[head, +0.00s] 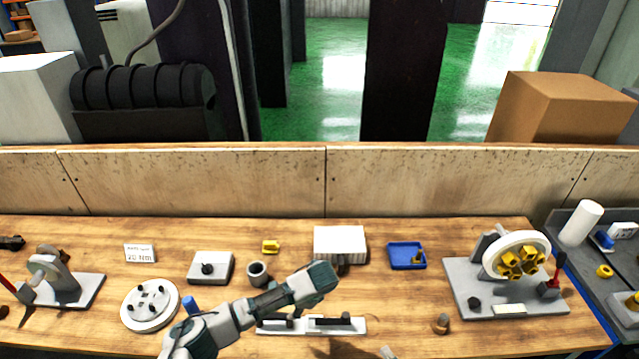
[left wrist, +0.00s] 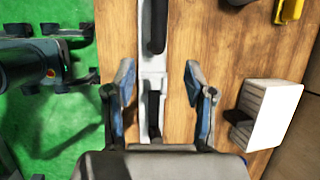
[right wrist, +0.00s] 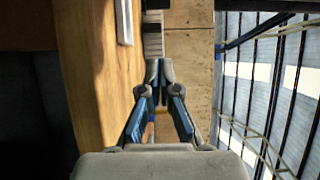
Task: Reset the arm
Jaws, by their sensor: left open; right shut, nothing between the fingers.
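My left arm reaches in from the bottom left of the head view. Its gripper (head: 342,264) is over the middle of the workbench, in front of the white ribbed block (head: 339,240). In the left wrist view my left gripper (left wrist: 158,80) is open and empty, its fingers apart on either side of a light rail with black parts (left wrist: 152,65). In the right wrist view my right gripper (right wrist: 160,72) is shut with nothing in it, beside the bench edge.
A round white plate with pegs (head: 150,304), a grey cup (head: 257,273) and a blue tray (head: 400,262) stand on the workbench. A wooden backboard (head: 200,182) runs behind.

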